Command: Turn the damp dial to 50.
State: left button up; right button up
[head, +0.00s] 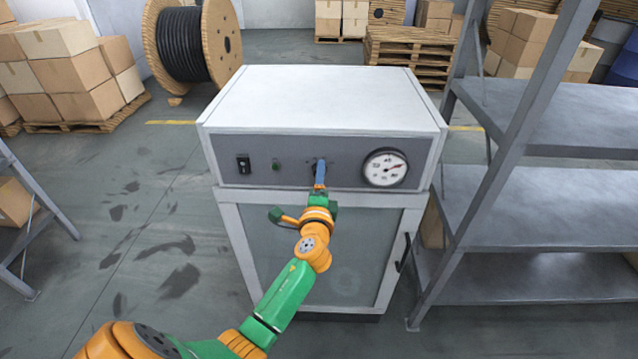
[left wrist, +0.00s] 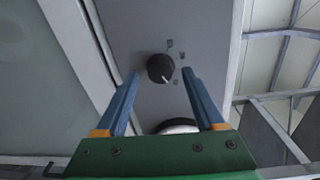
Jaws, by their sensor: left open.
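The damp dial is a round black knob with a white pointer line, on the grey control panel (head: 225,159) of a white cabinet. In the left wrist view the dial (left wrist: 161,69) sits ahead of and between my fingertips. Small marks surround it, too small to read. My left gripper (head: 320,170) is at the panel in the head view and hides most of the dial there. In the left wrist view its two blue fingers (left wrist: 158,80) are apart, one on each side of the dial, with gaps visible. The right gripper is not in view.
A round white gauge (head: 385,167) is right of the dial. A black switch (head: 243,164) and a green button (head: 276,165) are left of it. The glass cabinet door (head: 375,250) is below. A grey shelf rack (head: 540,205) stands close on the right. Open floor lies left.

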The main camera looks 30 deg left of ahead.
pick_arm(q)
jog(key=v, duration=0.6)
jog(key=shift+s, duration=0.2)
jog(key=s+d+f+n+g+h, duration=0.1)
jog(key=s+d+f+g+h, duration=0.15)
jog(key=f, duration=0.65)
jog(key=s+d+f+g+h, duration=0.2)
jog(key=s+f, duration=0.1)
jog(key=f, duration=0.6)
jog(key=s+d+f+n+g+h, duration=0.1)
jog(key=s+d+f+g+h, duration=0.15)
jog(key=f, duration=0.65)
jog(key=s+d+f+n+g, duration=0.1)
jog(key=s+f, duration=0.4)
jog(key=s, duration=0.5)
jog(key=s+d+f+n+g+h, duration=0.1)
jog(key=s+f+n+g, duration=0.2)
jog(key=s, duration=0.7)
jog(key=s+d+f+n+g+h, duration=0.1)
jog(key=s+f+n+g, duration=0.2)
jog(key=s+f, duration=0.5)
jog(key=shift+s+n, duration=0.7)
jog(key=shift+s, duration=0.5)
